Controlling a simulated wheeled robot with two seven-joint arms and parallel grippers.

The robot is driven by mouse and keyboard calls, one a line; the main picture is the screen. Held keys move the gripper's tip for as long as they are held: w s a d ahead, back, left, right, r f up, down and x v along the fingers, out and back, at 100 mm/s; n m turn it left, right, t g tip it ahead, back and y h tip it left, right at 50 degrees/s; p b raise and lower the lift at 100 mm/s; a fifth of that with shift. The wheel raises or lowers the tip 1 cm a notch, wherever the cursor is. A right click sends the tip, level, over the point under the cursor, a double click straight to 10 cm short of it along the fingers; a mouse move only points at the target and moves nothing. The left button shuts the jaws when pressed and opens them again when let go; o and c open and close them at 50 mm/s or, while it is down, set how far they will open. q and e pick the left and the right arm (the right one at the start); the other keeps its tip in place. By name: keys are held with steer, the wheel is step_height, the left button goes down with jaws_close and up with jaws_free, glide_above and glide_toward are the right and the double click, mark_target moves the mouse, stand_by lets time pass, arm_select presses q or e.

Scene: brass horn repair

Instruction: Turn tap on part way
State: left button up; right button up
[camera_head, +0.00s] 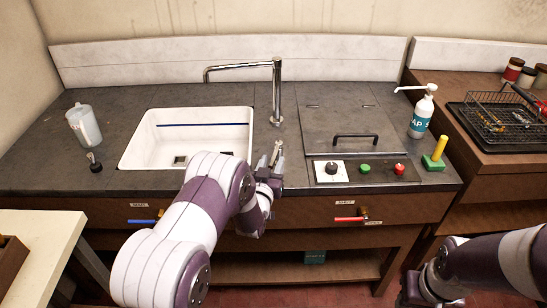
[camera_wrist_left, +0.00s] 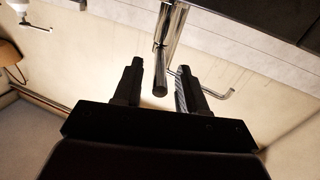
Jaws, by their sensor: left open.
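The chrome tap (camera_head: 277,90) stands behind the sink's right side, its spout reaching left over the sink (camera_head: 190,120). No water shows from the spout. A short metal lever (camera_head: 276,151) points forward from the tap's lower part. My left gripper (camera_head: 273,168) is at the lever, right of the sink. In the left wrist view my left gripper (camera_wrist_left: 160,78) is open, and the round-ended lever (camera_wrist_left: 160,82) lies between its fingers with gaps on both sides. My right gripper (camera_head: 425,288) is low at the right, away from the tap; its fingers are unclear.
A clear jug (camera_head: 84,125) and a dark-knobbed fitting (camera_head: 94,162) stand left of the sink. Blue (camera_head: 143,221) and red (camera_head: 351,219) valve handles sit under the counter front. A control panel (camera_head: 380,171), soap bottle (camera_head: 421,114) and wire basket (camera_head: 500,122) are at the right.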

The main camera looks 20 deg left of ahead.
mark_target(280, 148)
arm_select(q)
steer(key=shift+w+r, duration=0.1)
steer(key=shift+w, duration=0.7)
steer(key=shift+w+f, duration=0.2)
steer(key=shift+w, duration=0.15)
steer(key=shift+s+r, duration=0.1)
steer(key=shift+s, duration=0.05)
jaws_close()
steer(key=shift+d+n+y+b, duration=0.3)
steer(key=shift+y+b, duration=0.1)
steer(key=n+y+b, duration=0.1)
steer(key=d+n+y+b, duration=0.1)
steer(key=y, duration=0.1)
steer(key=shift+w+d+f, duration=0.2)
steer(key=shift+w+d+r+n+g+y+b, duration=0.15)
steer(key=shift+n+g+y+b, duration=0.15)
steer(key=shift+y, duration=0.25)
steer(key=shift+s+d+n+g+y+b, duration=0.1)
steer(key=shift+d+n+g+y, duration=0.15)
steer(key=shift+n+y, duration=0.3)
steer(key=shift+w+d+r+n+g+y+b, duration=0.15)
steer(key=shift+n+g+y, duration=0.1)
steer(key=shift+y, duration=0.35)
steer(key=shift+a, duration=0.1)
jaws_free()
steer(key=shift+f, duration=0.1)
